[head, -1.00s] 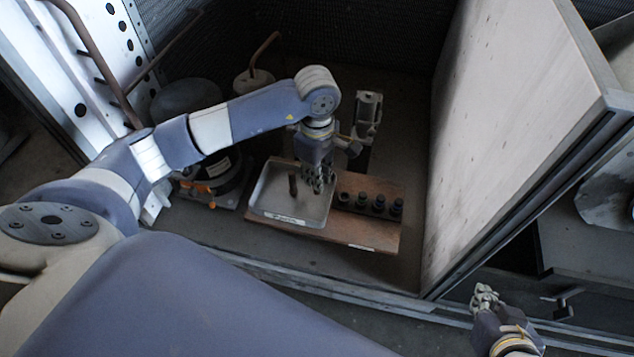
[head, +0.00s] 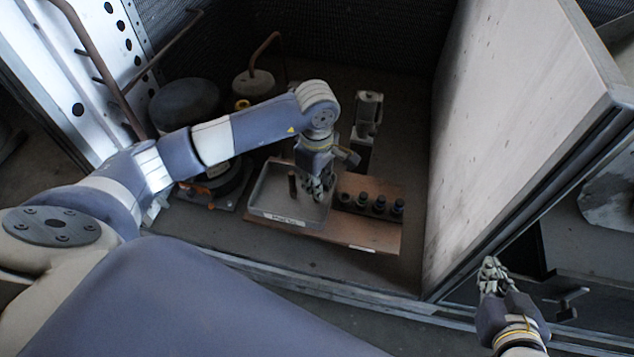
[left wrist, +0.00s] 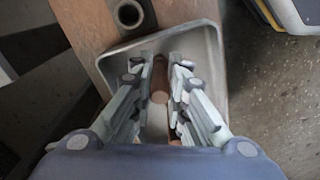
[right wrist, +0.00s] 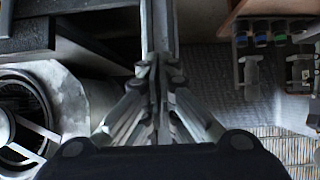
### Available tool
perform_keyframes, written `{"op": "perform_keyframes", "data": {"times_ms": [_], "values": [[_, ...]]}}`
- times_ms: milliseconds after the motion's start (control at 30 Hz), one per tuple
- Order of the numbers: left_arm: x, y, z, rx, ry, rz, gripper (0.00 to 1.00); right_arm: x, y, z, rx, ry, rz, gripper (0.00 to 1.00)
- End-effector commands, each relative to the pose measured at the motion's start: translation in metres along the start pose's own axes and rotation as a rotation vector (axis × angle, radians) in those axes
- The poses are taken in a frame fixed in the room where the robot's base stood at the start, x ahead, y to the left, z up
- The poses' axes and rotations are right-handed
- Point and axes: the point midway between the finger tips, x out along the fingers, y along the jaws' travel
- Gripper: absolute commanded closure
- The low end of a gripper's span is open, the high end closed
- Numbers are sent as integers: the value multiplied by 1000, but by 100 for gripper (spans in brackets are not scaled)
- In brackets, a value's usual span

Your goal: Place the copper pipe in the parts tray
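The copper pipe (head: 292,185) is a short brown rod within the metal parts tray (head: 262,212); I cannot tell if it lies flat or tilts. My left gripper (head: 318,190) points down over the tray, just right of the pipe in the head view. In the left wrist view the left gripper's fingers (left wrist: 165,66) are apart, with the pipe (left wrist: 160,82) showing between them and the tray (left wrist: 212,42) below. Gaps show beside the pipe, so it does not look gripped. My right gripper (head: 490,268) is away at the lower right, its fingertips together and empty in its wrist view (right wrist: 160,76).
A wooden board (head: 372,236) beside the tray holds several dark round fittings (head: 379,203). A motor-like part (head: 367,115) stands behind. Dark cylinders (head: 185,103) and a canister with a bent pipe (head: 255,85) stand at the back left. A tall pale panel (head: 520,110) bounds the right.

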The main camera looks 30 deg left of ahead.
Motion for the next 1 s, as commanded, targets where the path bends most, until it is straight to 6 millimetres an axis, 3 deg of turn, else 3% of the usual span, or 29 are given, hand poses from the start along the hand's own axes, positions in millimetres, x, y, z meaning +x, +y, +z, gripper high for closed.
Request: {"op": "perform_keyframes", "data": {"times_ms": [67,533,767,1000], "values": [[0,0,0,0,0,0,67,0,0,0,0,2,0,100],[-3,0,0,0,0,-1,67,-1,-1,3,0,-24,-2,100],[-33,1,-1,0,2,3,67,-15,5,41,3,-212,10,100],[-74,1,0,0,1,4,67,-40,10,86,8,-438,23,100]]}}
